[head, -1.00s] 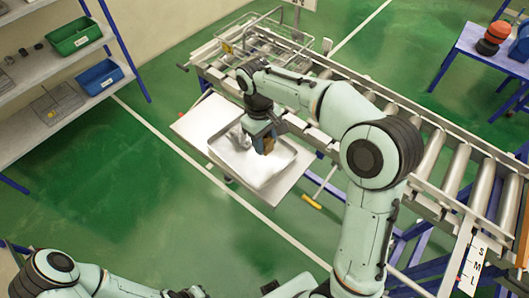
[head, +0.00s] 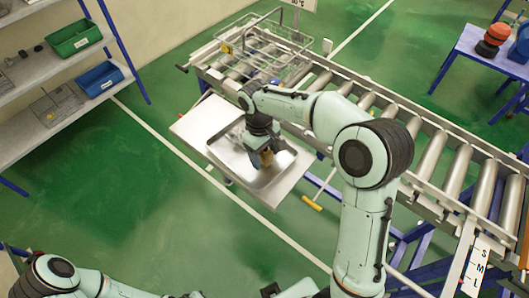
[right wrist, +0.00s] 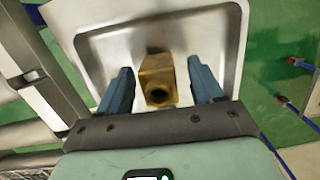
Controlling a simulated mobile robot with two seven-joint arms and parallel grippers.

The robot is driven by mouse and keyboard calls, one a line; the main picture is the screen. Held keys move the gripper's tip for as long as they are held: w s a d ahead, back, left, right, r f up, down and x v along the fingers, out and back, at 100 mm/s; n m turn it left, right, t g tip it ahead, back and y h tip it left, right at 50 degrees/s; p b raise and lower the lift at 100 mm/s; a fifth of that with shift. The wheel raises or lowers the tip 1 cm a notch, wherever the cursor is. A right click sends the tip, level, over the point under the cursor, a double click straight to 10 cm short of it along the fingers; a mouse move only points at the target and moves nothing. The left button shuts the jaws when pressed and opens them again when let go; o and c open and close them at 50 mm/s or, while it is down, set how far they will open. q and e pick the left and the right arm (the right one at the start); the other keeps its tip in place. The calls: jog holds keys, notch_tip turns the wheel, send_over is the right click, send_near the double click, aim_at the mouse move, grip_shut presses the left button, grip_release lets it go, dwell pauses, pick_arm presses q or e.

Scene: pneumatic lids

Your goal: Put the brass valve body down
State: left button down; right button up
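The brass valve body (head: 267,157) is at the steel tray (head: 262,187) in the head view, under my right gripper (head: 262,149). In the right wrist view the brass valve body (right wrist: 157,80) shows a dark round bore facing the camera. The blue fingers of my right gripper (right wrist: 162,88) stand on either side of it, with a narrow gap on each side, so the gripper is open around it. The tray floor (right wrist: 205,35) lies behind it. I cannot tell whether its underside touches the floor. My left gripper is not in view; only my left arm shows.
The tray sits on a pale side table (head: 195,122) beside a roller conveyor (head: 435,150). A wire basket (head: 268,45) stands on the conveyor's far end. Shelves at left hold a green bin (head: 75,37) and a blue bin (head: 100,78). Open green floor lies at left.

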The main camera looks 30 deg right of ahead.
jog(key=r, duration=0.3)
jog(key=w+r+p, duration=0.1)
jog(key=r, duration=0.3)
jog(key=r+p, duration=0.1)
jog(key=r, duration=0.3)
jog(key=shift+w+a, duration=0.2)
jog(key=shift+w, duration=0.1)
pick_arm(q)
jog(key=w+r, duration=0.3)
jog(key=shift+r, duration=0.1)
pick_arm(e)
jog(key=shift+r, duration=0.6)
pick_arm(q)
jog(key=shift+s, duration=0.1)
